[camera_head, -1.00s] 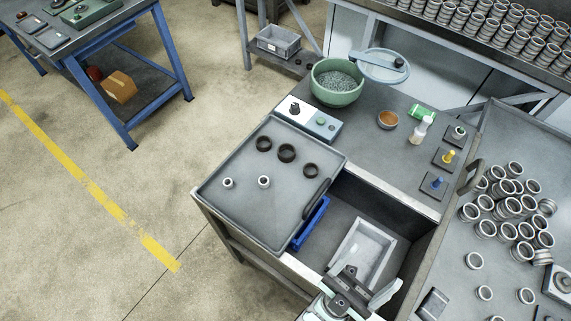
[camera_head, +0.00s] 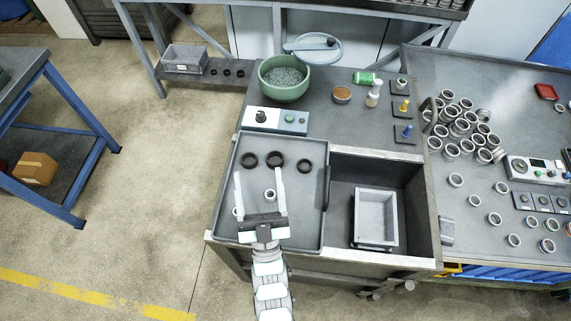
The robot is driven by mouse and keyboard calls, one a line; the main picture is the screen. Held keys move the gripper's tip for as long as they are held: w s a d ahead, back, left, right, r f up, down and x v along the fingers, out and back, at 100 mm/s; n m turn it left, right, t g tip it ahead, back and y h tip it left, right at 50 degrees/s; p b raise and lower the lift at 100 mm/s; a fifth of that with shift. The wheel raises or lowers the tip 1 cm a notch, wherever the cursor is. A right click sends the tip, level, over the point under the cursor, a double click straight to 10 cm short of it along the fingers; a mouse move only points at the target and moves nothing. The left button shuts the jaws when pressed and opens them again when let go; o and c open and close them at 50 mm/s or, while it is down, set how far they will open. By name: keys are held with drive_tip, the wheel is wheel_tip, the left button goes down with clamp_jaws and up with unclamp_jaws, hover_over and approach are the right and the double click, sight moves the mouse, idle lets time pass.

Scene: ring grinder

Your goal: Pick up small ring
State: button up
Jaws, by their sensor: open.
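My gripper (camera_head: 258,172) is open and empty, held over the grey tray (camera_head: 305,220), its two pale fingers pointing away toward the back. A small silver ring (camera_head: 269,195) on the tray appears between the fingers, nearer the right one. A second small silver ring (camera_head: 236,212) shows partly at the left finger, which hides some of it. Three dark rings stand in a row at the tray's back: left (camera_head: 249,160), middle (camera_head: 275,159) and right (camera_head: 304,165). I cannot tell the gripper's height above the tray.
A control box (camera_head: 276,121) and a green bowl (camera_head: 284,78) stand behind the tray. To the right, an open recess holds a light grey bin (camera_head: 376,219). Many silver rings (camera_head: 462,128) lie on the right table. A black handle (camera_head: 327,187) edges the tray's right side.

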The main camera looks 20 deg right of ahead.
drive_tip(key=w+d+f+m+g+h+p, duration=0.1)
drive_tip(key=w+d+f+g+p, duration=0.15)
drive_tip(key=w+d+g, duration=0.3)
drive_tip(key=m+g+p, duration=0.2)
drive_tip(key=g+p, duration=0.2)
drive_tip(key=g, duration=0.6)
approach(306, 161)
drive_tip(key=shift+w+d+f, duration=0.35)
drive_tip(key=shift+d, duration=0.25)
drive_tip(key=shift+a+p+x, duration=0.2)
drive_tip(key=shift+p+x, duration=0.2)
drive_tip(key=shift+x, duration=0.7)
drive_tip(key=shift+a+p+x, duration=0.15)
drive_tip(key=shift+p+x, duration=0.2)
drive_tip(key=shift+x, duration=0.8)
drive_tip(key=shift+w+f, duration=0.25)
drive_tip(key=shift+w, duration=0.05)
drive_tip(key=shift+c, duration=0.2)
drive_tip(key=shift+d, duration=0.1)
clamp_jaws()
